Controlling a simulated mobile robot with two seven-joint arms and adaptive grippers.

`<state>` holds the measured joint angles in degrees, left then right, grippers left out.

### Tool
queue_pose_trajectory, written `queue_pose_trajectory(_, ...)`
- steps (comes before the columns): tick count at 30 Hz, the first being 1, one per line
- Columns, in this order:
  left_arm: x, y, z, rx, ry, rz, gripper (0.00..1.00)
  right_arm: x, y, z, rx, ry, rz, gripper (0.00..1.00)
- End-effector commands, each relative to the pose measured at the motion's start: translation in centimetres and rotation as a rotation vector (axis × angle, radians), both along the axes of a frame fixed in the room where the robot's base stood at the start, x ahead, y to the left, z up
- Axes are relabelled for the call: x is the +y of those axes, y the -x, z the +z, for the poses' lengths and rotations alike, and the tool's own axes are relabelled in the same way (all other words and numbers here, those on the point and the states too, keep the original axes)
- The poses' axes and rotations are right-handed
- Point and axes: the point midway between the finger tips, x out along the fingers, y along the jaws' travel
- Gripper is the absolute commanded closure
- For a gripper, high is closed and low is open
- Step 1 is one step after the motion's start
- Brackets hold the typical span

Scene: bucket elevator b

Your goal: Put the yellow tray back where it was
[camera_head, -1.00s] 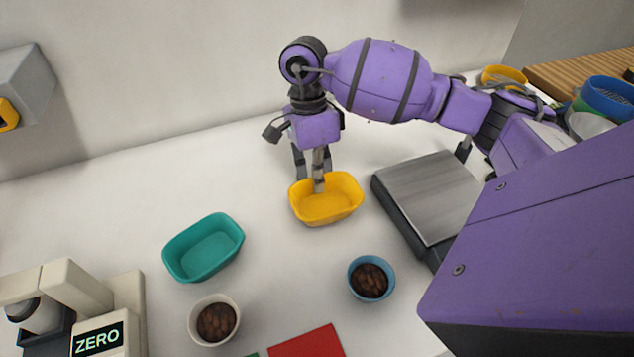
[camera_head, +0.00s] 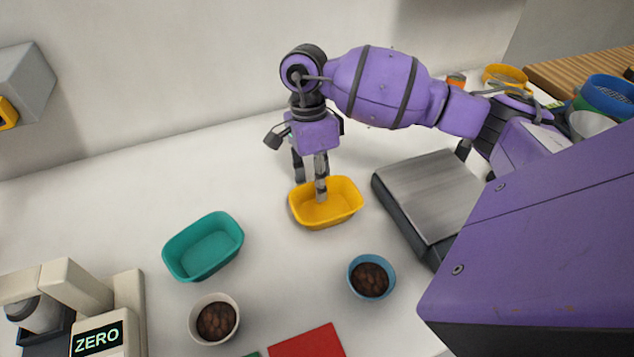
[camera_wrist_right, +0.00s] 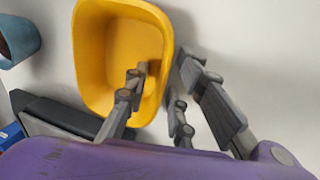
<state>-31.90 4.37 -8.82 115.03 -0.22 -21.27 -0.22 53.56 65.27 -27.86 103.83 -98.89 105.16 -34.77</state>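The yellow tray (camera_head: 345,211) stands empty on the white worktop, left of the metal-topped scale. My right gripper (camera_head: 310,188) is over its far left rim, one finger inside the tray and the other outside. The right wrist view shows the tray (camera_wrist_right: 92,60) with its wall between the two fingers of the right gripper (camera_wrist_right: 163,70). The fingers look spread apart, with a gap to the wall on the inner side. The lower part of the outer finger is hidden behind the wall in the head view. My left gripper is in neither view.
A teal tray (camera_head: 204,246) is at left. A white bowl (camera_head: 214,319) and a blue bowl (camera_head: 371,278) hold brown pieces. The scale (camera_head: 430,195) is right of the yellow tray. A machine marked ZERO (camera_head: 98,339) and a red mat (camera_head: 307,342) are in front.

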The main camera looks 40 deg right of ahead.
Motion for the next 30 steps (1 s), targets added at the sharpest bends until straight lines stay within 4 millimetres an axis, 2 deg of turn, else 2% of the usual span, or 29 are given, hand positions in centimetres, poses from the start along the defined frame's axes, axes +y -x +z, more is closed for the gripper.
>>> queue_pose_trajectory(1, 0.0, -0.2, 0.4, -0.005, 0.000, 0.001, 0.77, 0.0, -0.1, 0.5, -0.003, 0.000, 0.000, 0.77)
queue_pose_trajectory(5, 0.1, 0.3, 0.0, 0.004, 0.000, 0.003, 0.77, -0.1, -0.6, 2.0, -0.005, 0.000, 0.000, 0.77)
queue_pose_trajectory(12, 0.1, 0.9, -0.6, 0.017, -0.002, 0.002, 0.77, -0.4, -1.7, 7.1, -0.003, 0.000, -0.001, 0.77)
queue_pose_trajectory(18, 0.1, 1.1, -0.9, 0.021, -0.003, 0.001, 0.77, -0.5, -2.5, 10.4, -0.001, -0.001, 0.000, 0.77)
queue_pose_trajectory(24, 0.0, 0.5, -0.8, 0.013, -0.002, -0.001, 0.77, -0.6, -2.7, 11.8, 0.000, 0.000, -0.002, 0.77)
queue_pose_trajectory(30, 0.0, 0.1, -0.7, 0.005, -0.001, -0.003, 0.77, -0.6, -2.7, 12.0, 0.001, -0.001, -0.001, 0.77)
